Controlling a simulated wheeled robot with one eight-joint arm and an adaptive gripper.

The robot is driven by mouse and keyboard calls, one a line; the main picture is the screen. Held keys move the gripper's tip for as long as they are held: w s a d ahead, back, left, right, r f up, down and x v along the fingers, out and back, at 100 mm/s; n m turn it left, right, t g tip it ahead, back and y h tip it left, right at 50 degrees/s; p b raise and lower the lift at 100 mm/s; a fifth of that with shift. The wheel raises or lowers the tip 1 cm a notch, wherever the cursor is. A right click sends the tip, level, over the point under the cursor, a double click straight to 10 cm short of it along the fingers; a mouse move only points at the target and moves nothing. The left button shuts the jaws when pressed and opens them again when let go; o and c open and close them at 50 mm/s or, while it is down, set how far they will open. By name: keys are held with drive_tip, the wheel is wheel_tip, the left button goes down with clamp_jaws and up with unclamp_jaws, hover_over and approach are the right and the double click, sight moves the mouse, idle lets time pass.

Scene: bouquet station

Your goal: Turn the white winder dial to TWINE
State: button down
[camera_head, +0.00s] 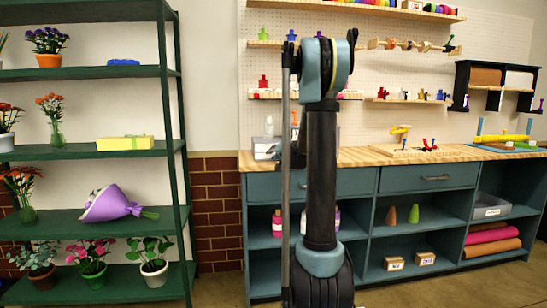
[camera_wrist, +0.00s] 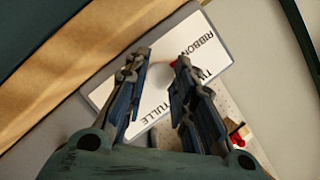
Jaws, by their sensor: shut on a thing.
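In the wrist view a white label plate (camera_wrist: 103,92) carries the words RIBBON, one starting "TW", and TULLE. The white winder dial (camera_wrist: 155,76) shows as a pale round shape over the plate, between the two fingers. My gripper (camera_wrist: 159,66) is shut on it, one finger on each side. A small red mark (camera_wrist: 173,62) shows beside the right fingertip. The right finger partly covers the "TW" word, and I cannot tell exactly where the dial points. In the head view my arm hides the gripper and the dial.
A wooden edge (camera_wrist: 75,50) runs along the upper left of the wrist view. A small red object (camera_wrist: 238,135) lies right of the right finger. The head view shows a wooden-topped blue workbench (camera_head: 370,157), a pegboard (camera_head: 400,70) behind it, and a green flower shelf (camera_head: 90,150) at left.

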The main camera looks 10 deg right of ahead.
drive_tip(key=m, duration=0.1)
drive_tip(key=m+y, duration=0.1)
drive_tip(key=m, duration=0.1)
drive_tip(key=m+t+y, duration=0.1)
drive_tip(key=shift+s+d+f+m, duration=0.1)
drive_tip(key=shift+d+f+m, duration=0.1)
drive_tip(key=shift+f+m, duration=0.1)
drive_tip(key=m+t, duration=0.1)
drive_tip(key=m, duration=0.1)
drive_tip(key=m+t, duration=0.1)
drive_tip(key=m, duration=0.1)
drive_tip(key=shift+f+m+y, duration=0.1)
drive_tip(key=shift+m+y, duration=0.2)
drive_tip(key=shift+y, duration=0.1)
drive_tip(key=shift+a, duration=0.1)
drive_tip(key=c, duration=1.3)
unclamp_jaws()
drive_tip(key=shift+c, duration=0.2)
drive_tip(key=v, duration=1.2)
drive_tip(key=shift+a, duration=0.1)
